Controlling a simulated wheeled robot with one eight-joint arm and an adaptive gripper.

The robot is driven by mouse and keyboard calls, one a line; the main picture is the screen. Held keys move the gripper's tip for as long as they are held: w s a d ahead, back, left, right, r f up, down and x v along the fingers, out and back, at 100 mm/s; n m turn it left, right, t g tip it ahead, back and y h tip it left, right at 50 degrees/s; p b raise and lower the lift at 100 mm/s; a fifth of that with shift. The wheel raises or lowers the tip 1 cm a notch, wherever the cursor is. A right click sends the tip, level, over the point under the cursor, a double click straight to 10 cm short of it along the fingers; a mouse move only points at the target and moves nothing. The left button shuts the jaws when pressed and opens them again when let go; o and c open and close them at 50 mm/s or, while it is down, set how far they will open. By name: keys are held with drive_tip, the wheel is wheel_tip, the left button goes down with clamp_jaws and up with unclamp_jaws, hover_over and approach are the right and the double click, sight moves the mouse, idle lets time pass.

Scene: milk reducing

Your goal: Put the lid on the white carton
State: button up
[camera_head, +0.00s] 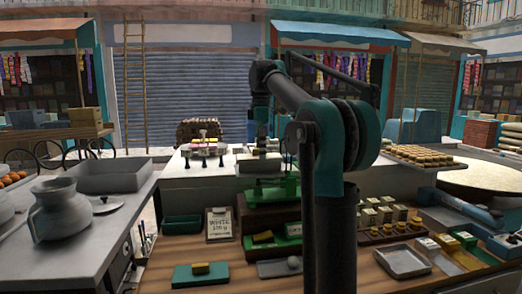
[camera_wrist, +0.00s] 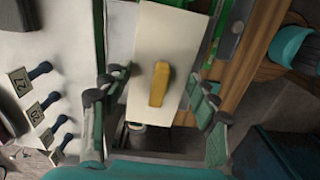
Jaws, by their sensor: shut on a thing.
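A cream-white rectangular plate with a yellow bar handle, which looks like the lid (camera_wrist: 160,35), lies between the fingers of my gripper (camera_wrist: 163,84) in the wrist view. My gripper is shut on this lid, its fingers along the two long sides. In the head view, my gripper (camera_head: 262,142) is over the white counter, partly hidden by my arm. I cannot make out the white carton clearly; the lid and my arm cover that area. A clipboard reading "WHITE" (camera_head: 219,225) stands on the wooden table.
The white counter (camera_wrist: 60,50) carries several dark pegs with number tags. A green scale (camera_head: 277,190) stands close below my gripper. A grey jug (camera_head: 60,208) is at left.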

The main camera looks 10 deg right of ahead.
drive_tip(key=o, duration=0.8)
drive_tip(key=shift+o, duration=0.4)
drive_tip(key=o, duration=0.3)
drive_tip(key=shift+r, duration=3.45)
drive_tip(key=shift+s, duration=0.1)
